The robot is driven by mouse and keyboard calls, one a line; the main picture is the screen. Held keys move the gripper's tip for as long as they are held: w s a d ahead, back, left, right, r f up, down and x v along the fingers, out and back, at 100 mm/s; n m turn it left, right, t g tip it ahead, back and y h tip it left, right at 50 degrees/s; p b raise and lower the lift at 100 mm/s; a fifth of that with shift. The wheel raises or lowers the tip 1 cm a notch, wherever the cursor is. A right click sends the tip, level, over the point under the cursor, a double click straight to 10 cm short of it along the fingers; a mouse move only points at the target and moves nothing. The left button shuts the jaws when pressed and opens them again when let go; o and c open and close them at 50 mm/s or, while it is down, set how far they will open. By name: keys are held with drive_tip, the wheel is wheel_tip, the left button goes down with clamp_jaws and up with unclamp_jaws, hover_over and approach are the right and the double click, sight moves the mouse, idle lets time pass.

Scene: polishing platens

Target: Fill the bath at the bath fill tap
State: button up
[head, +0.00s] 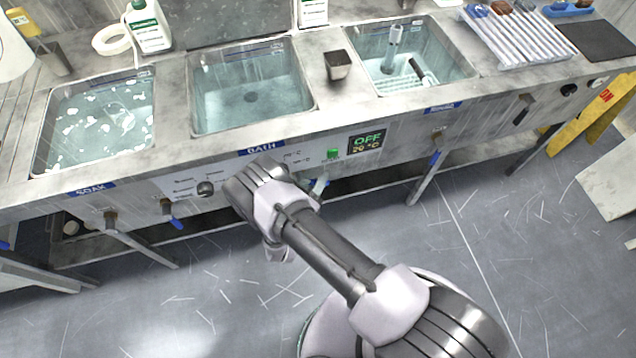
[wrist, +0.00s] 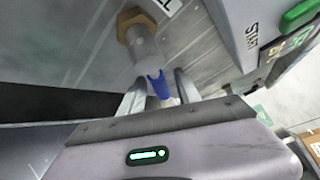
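The bath (head: 250,97) is the middle basin in the head view, with a blue BATH label (head: 262,148) below it. Its inside looks bluish; I cannot tell the water level. In the wrist view, a brass tap fitting (wrist: 136,24) carries a pale body and a blue lever (wrist: 158,86). My gripper (wrist: 159,84) has its two fingers apart, one on either side of the lever. I cannot tell whether they touch it. In the head view my arm mostly hides the gripper.
The soak basin (head: 97,122) is left and the rinse basin (head: 412,62) right. A green button (head: 333,154) and a display reading OFF, 20 °C (head: 366,142) sit on the panel. Another blue-levered tap (head: 172,221) hangs further left. Floor is clear in front.

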clamp_jaws()
idle(1.4)
